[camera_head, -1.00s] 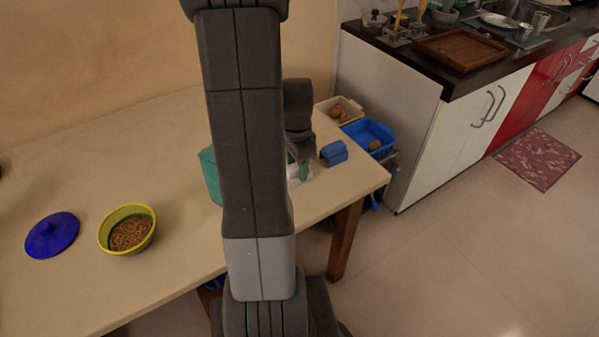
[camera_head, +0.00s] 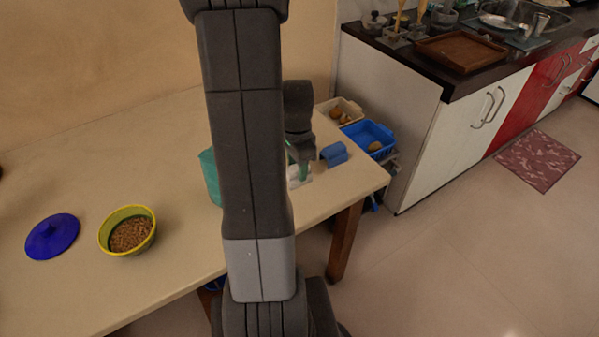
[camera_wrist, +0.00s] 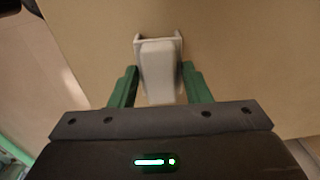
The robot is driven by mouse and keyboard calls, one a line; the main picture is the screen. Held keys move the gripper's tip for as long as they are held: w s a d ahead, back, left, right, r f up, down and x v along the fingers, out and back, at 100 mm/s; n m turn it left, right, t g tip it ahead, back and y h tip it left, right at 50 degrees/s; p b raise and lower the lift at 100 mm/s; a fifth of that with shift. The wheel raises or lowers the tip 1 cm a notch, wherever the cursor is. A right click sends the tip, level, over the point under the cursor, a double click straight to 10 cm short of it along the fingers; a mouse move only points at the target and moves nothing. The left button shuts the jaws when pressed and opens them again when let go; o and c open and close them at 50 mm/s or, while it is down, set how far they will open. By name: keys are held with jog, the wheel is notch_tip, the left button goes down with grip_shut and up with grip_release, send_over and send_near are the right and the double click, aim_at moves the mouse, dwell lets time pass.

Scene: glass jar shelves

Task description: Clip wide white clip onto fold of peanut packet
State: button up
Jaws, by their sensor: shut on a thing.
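The wide white clip (camera_wrist: 160,75) sits between the green fingers of my gripper (camera_wrist: 159,68) in the wrist view, held above the tan tabletop. My gripper is shut on it. In the head view my gripper (camera_head: 299,168) is over the right part of the table, partly behind my arm, with white showing beside a green finger. A teal object (camera_head: 209,176) shows at the left edge of my arm, mostly hidden; I cannot tell whether it is the peanut packet. No packet fold is visible.
A yellow-green bowl (camera_head: 128,231) of brown bits and a blue lid (camera_head: 52,237) are on the table's left. A blue block (camera_head: 334,153) lies right of my gripper.

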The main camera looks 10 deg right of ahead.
jog(key=shift+r+p, duration=0.4)
jog(key=shift+r, duration=0.05)
dwell(0.5)
jog(key=shift+r+p, duration=1.3)
jog(key=shift+r, duration=0.35)
jog(key=shift+r, duration=0.1)
notch_tip(320, 180, up, 16)
jog(key=p, duration=1.2)
jog(key=shift+s+a+f+m+b, duration=0.15)
jog(key=shift+s+a+m, duration=0.7)
jog(key=shift+a+m, duration=1.5)
jog(key=shift+s+a+f+m+b, duration=0.15)
jog(key=shift+s+a+m, duration=0.9)
jog(key=shift+a, duration=2.2)
jog(key=shift+s+a+f+m, duration=0.2)
jog(key=shift+s+a+m, duration=0.4)
jog(key=shift+a+m, duration=1.85)
jog(key=shift+a+f+n+b, duration=0.15)
jog(key=shift+f+n+b, duration=0.05)
jog(key=shift+f+b, duration=0.5)
jog(key=shift+a+f+n+b, duration=0.15)
jog(key=shift+f+b, duration=0.35)
jog(key=shift+f, duration=0.3)
jog(key=shift+f+b, duration=0.3)
jog(key=shift+f, duration=0.1)
